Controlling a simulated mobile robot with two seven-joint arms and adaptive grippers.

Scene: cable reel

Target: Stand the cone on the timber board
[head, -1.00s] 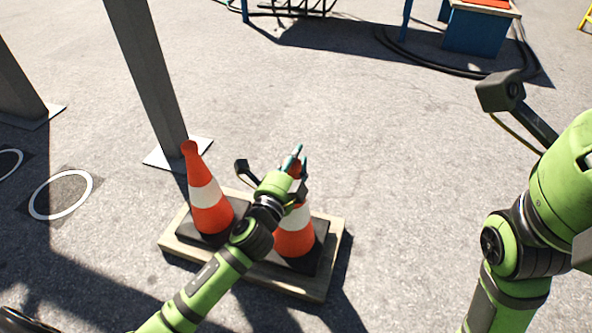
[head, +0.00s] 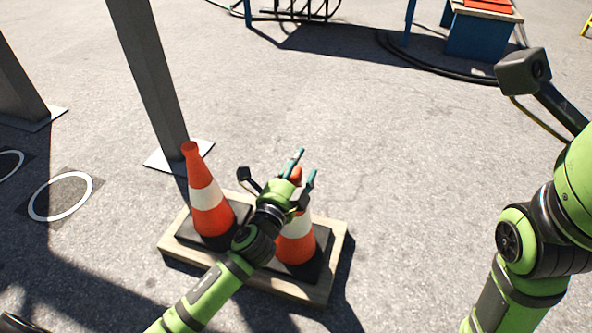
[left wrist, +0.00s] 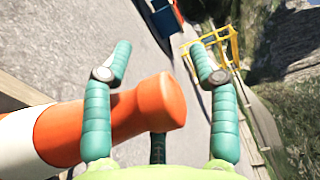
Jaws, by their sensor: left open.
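Two orange cones with white bands and black bases stand upright on the timber board (head: 318,292). The left cone (head: 207,196) is clear of my arm. The right cone (head: 297,245) is partly hidden behind my left gripper (head: 304,168), which is at its top. The gripper's fingers are open, one on either side of the cone's tip. In the left wrist view the orange cone top (left wrist: 150,108) lies between the two spread teal fingers (left wrist: 160,68), with no clear grip on it. My right arm shows at the right, but its fingers are out of view.
A grey steel post (head: 150,75) stands on a plate just behind the board. White ring markings (head: 60,196) lie on the ground at the left. A blue stand (head: 478,35) with a dark hose is at the back right. The paving between is clear.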

